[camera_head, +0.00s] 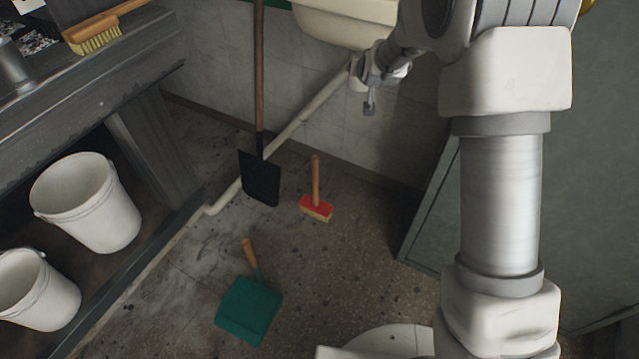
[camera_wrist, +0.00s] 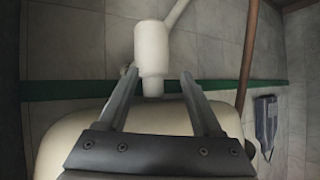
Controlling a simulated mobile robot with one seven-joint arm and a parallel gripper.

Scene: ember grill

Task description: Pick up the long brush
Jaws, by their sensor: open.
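Two brushes show in the head view. A brush with a long wooden handle (camera_head: 94,34) and pale yellow bristles lies on the dark counter at the upper left. A red-headed brush (camera_head: 316,207) with pale bristles stands on the floor near the wall, its wooden handle upright. I cannot tell for certain which one is the long brush. My gripper (camera_head: 369,103) is up by the basin, well above the red brush and far right of the counter brush. In the wrist view my gripper (camera_wrist: 158,78) is open and empty, and neither brush shows there.
A cream basin (camera_head: 345,22) with a white pipe (camera_head: 325,95) is close to my gripper. A long-handled black shovel (camera_head: 260,178) leans by the wall. A green dustpan (camera_head: 248,308) lies on the floor. White buckets (camera_head: 88,205) stand under the counter (camera_head: 120,60). Open floor lies between.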

